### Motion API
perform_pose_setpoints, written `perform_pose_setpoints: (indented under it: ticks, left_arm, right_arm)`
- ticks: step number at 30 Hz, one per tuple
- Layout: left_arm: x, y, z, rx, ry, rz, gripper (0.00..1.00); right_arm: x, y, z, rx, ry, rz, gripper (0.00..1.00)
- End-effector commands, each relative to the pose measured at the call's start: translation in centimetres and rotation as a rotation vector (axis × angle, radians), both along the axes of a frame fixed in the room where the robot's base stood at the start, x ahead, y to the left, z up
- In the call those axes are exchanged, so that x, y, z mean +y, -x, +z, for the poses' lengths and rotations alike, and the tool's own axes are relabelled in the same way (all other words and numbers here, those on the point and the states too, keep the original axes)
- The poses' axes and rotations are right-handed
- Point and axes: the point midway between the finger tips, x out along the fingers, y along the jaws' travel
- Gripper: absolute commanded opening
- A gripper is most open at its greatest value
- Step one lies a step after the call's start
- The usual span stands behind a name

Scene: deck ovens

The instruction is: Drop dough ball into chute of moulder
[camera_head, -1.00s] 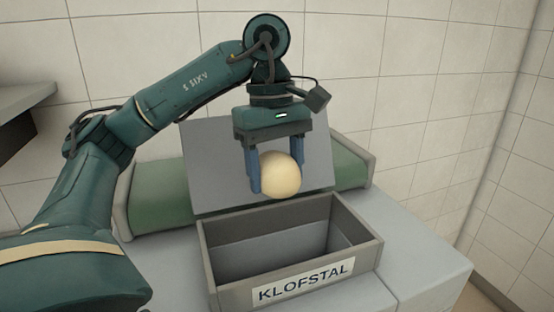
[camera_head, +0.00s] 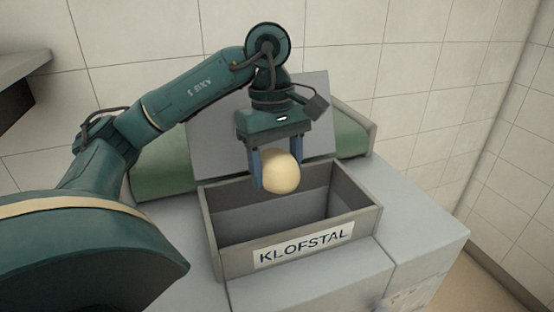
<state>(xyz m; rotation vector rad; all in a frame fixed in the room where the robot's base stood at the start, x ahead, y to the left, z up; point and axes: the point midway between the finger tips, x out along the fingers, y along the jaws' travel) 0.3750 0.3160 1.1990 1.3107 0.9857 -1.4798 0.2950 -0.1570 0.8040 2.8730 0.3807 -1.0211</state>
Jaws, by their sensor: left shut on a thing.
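The pale, round dough ball (camera_head: 281,174) is in the head view, near the middle. My left gripper (camera_head: 280,172) points down and is shut on the ball, with its blue fingers at the ball's sides. The grey, open-topped chute of the moulder (camera_head: 230,260) is a rectangular box labelled KLOFSTAL on its front. The ball hangs over the chute's back part, and its lower side overlaps the opening in the picture. I cannot tell its exact height above the rim. The visible part of the chute's inside looks empty. My right gripper is not in view.
A grey slanted plate (camera_head: 205,135) stands behind the chute, in front of a green belt (camera_head: 165,170). The grey machine top (camera_head: 415,225) is clear to the right. A tiled wall (camera_head: 420,90) closes off the back, and a dark shelf (camera_head: 20,75) juts in at the upper left.

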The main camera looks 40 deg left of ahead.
Motion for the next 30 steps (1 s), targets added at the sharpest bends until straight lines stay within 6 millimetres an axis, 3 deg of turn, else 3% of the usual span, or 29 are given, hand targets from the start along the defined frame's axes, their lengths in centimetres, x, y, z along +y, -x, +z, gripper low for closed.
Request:
perform_pose_setpoints:
  ticks: [4,5,14,23,30]
  left_arm:
    - [0.0,0.0,0.0,-0.001,0.000,-0.001,0.33]
    - [0.0,0.0,0.0,-0.001,0.000,-0.001,0.61]
    - [0.0,0.0,0.0,0.000,0.000,-0.001,0.85]
    - [0.0,0.0,0.2,-0.001,0.000,-0.001,0.85]
    - [0.2,-0.1,2.0,-0.006,-0.001,0.000,0.85]
  right_arm:
    - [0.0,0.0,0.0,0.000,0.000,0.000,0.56]
    - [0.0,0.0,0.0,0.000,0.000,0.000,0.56]
    - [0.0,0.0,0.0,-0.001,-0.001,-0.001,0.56]
    - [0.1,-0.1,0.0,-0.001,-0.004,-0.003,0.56]
    - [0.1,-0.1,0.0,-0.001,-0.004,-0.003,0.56]
